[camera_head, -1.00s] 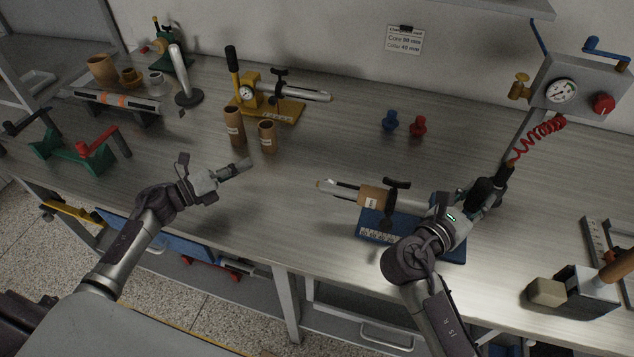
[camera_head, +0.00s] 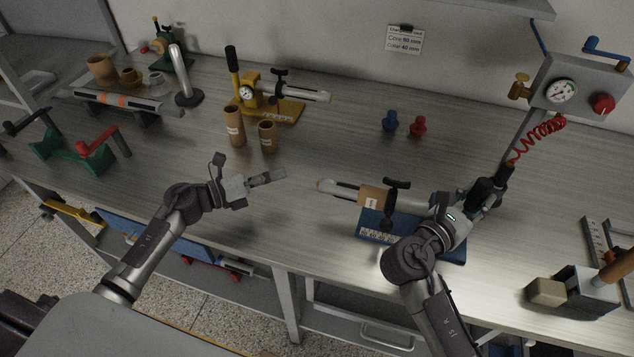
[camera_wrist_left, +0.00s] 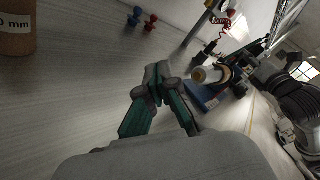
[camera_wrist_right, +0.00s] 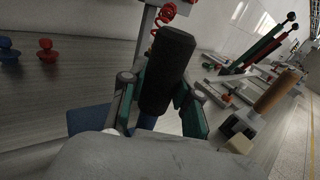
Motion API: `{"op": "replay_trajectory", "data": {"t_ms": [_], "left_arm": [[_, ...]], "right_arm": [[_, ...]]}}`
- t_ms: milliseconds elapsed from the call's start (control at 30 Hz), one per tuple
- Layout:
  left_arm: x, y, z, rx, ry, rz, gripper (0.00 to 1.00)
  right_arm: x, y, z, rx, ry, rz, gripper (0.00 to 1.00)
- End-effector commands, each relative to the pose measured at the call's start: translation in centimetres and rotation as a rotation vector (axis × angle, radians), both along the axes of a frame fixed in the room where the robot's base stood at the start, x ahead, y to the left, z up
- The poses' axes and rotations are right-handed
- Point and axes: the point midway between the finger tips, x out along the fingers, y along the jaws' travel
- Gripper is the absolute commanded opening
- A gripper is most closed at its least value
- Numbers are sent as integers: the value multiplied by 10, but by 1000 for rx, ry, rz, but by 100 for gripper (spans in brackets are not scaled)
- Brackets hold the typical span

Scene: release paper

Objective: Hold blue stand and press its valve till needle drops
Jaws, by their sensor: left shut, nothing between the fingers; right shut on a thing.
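The blue stand (camera_head: 372,222) lies on the bench right of centre, and it also shows in the left wrist view (camera_wrist_left: 207,97). Its shaft (camera_head: 338,189) points left and carries a brown core (camera_head: 372,197); a black T-shaped knob (camera_head: 397,184) stands beside the core. My right gripper (camera_head: 484,192) is shut around a thick black grip (camera_wrist_right: 168,68) at the stand's right end. My right arm hides part of the stand, and I cannot make out its gauge needle. My left gripper (camera_head: 282,174) is shut and empty above the bench, left of the shaft tip and apart from it.
A yellow stand (camera_head: 280,108) and two cardboard cores (camera_head: 235,126) are behind my left gripper. Blue (camera_head: 390,122) and red (camera_head: 418,126) plugs stand at the back. A gauge panel (camera_head: 585,85) with a red coiled hose (camera_head: 538,137) is at right.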

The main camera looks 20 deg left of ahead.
Motion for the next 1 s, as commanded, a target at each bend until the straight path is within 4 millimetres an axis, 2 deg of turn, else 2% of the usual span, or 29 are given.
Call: {"op": "replay_trajectory", "data": {"t_ms": [200, 400, 600, 1000], "left_arm": [[0, -33, 0, -2, -1, -2, 0], [0, -52, 0, -1, -1, -1, 0], [0, -60, 0, -2, -1, 1, 0], [0, -60, 0, -2, 0, 0, 0]], "right_arm": [[0, 0, 0, 0, 1, 1, 0], [0, 0, 0, 0, 1, 1, 0], [0, 0, 0, -1, 1, 1, 0], [0, 0, 0, -1, 1, 0, 0]]}}
